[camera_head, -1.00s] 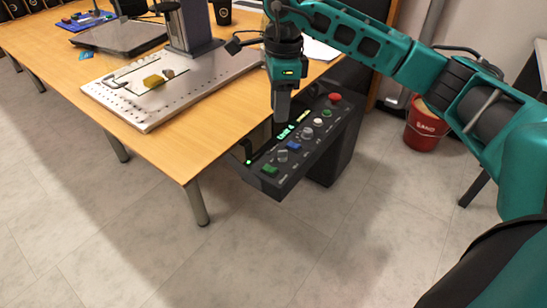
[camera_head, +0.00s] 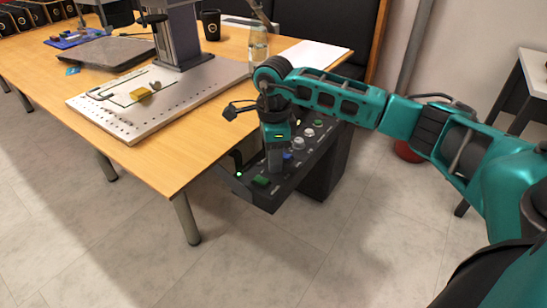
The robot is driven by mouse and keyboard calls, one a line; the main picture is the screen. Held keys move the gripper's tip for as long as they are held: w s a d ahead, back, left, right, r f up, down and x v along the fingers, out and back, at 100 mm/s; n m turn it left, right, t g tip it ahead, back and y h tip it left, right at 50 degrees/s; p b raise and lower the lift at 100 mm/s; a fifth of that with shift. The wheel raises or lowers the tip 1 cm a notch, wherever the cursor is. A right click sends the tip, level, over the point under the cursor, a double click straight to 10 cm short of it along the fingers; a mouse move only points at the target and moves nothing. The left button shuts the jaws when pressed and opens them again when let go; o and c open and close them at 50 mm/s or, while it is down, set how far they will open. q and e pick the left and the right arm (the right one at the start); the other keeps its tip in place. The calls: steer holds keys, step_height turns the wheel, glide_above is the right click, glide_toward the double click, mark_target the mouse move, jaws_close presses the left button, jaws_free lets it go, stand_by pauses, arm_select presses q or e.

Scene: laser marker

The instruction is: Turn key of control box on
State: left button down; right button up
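The control box (camera_head: 314,163) is a dark panel with buttons and knobs beside the table's right end. A green button (camera_head: 262,181) sits at its near end. A blue button (camera_head: 287,155), a silver knob (camera_head: 299,143) and another green button (camera_head: 318,123) lie further back. My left gripper is out of view.
The wooden table (camera_head: 190,160) bears a metal plate (camera_head: 200,88) with a marker column (camera_head: 180,35), a glass bottle (camera_head: 258,42) and a black cup (camera_head: 210,24). A red bucket (camera_head: 407,152) is mostly hidden behind my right arm. The floor in front is clear.

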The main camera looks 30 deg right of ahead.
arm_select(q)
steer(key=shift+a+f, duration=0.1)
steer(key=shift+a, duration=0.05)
arm_select(e)
jaws_close()
